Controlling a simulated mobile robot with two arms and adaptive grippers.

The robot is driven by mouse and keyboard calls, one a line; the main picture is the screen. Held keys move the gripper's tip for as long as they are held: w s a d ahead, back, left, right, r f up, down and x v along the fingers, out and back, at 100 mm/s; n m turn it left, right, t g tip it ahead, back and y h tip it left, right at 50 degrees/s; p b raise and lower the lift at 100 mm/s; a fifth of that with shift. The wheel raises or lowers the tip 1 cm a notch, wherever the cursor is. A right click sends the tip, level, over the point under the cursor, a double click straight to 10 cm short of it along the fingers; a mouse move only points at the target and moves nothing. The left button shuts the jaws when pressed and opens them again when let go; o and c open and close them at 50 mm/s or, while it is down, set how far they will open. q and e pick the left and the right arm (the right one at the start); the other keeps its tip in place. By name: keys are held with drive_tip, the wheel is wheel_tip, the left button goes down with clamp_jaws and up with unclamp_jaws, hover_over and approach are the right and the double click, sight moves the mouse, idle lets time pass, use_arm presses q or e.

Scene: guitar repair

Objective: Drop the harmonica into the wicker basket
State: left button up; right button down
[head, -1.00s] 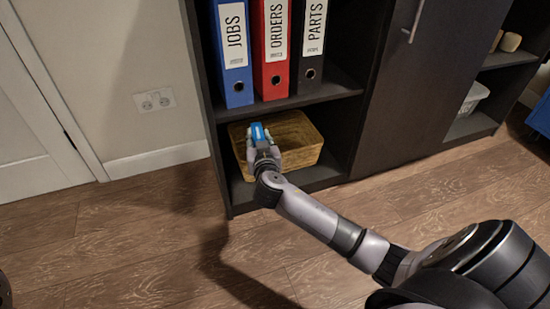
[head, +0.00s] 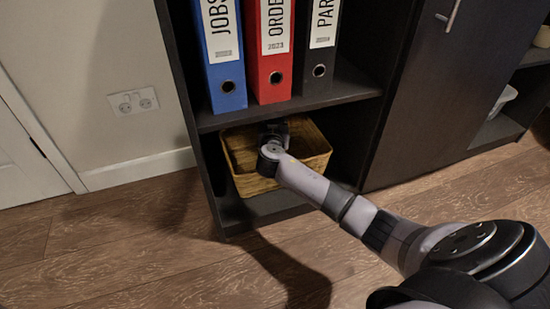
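The wicker basket (head: 312,164) stands on the bottom shelf of the dark cabinet, below the binders. My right arm reaches in from the right, and my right gripper (head: 274,130) is over or inside the basket, pointing away from me. My own wrist covers most of the gripper, so its fingers cannot be made out. The harmonica is not visible now; the gripper, wrist or basket wall may hide it. My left gripper is out of view.
Blue (head: 223,55), red (head: 269,50) and black (head: 320,45) binders stand on the shelf (head: 345,85) just above the basket. The cabinet's left side panel and a closed door (head: 425,90) flank the compartment. The wooden floor in front is clear.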

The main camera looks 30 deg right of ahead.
drive_tip(key=shift+f+b, duration=0.5)
drive_tip(key=shift+f, duration=0.6)
drive_tip(key=c, duration=1.1)
unclamp_jaws()
drive_tip(key=v, duration=1.2)
